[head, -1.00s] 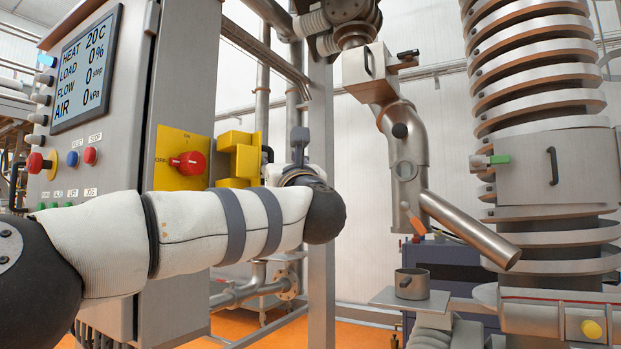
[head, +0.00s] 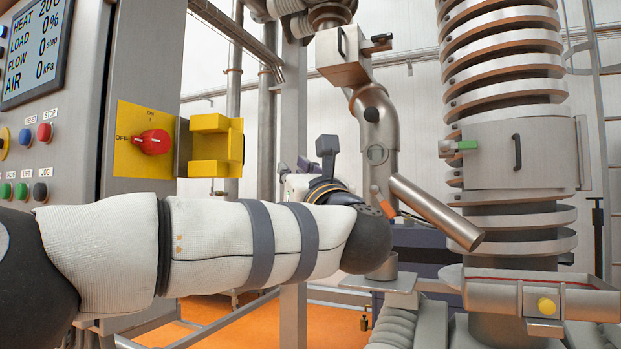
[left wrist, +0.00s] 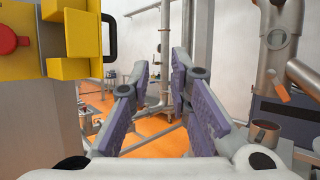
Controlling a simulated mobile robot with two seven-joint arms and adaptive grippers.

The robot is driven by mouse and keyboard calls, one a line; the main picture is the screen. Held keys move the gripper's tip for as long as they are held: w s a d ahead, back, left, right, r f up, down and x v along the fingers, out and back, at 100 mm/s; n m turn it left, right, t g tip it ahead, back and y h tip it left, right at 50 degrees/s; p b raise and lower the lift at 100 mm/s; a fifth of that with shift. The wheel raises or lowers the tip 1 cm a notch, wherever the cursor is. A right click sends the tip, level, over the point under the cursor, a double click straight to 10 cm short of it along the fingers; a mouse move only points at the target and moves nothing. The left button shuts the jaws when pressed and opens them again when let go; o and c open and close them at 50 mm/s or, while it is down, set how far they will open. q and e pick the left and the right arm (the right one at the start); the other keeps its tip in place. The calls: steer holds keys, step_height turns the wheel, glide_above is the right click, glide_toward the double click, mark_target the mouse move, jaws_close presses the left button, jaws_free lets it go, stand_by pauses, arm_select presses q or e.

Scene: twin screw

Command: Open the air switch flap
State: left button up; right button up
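The air switch is a yellow plate (head: 128,172) with a red knob (head: 152,142) on the grey control cabinet's side in the head view. Its yellow flap (head: 222,170) stands swung out to the right of the plate, leaving the knob uncovered. In the left wrist view the flap (left wrist: 85,72) is at upper left, with a black handle (left wrist: 109,38) on its right side. My left gripper (left wrist: 160,62) is open and empty, right of the flap and apart from it. In the head view the left gripper (head: 306,164) is partly hidden by my arm. My right gripper is out of view.
The control cabinet (head: 88,100), with a display and buttons, fills the left. A vertical steel post (head: 293,105) stands behind my gripper. A bent steel pipe (head: 435,212) and a large spiral column (head: 500,150) stand to the right. A small metal cup (left wrist: 264,132) shows in the left wrist view.

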arm_select(q)
steer(key=shift+s+d+f, duration=0.25)
steer(key=shift+s+d, duration=0.2)
steer(key=shift+d, duration=0.2)
steer(key=shift+s+d+f, duration=0.25)
steer(key=shift+s+d, duration=0.2)
steer(key=shift+d, duration=0.15)
steer(key=v, duration=1.2)
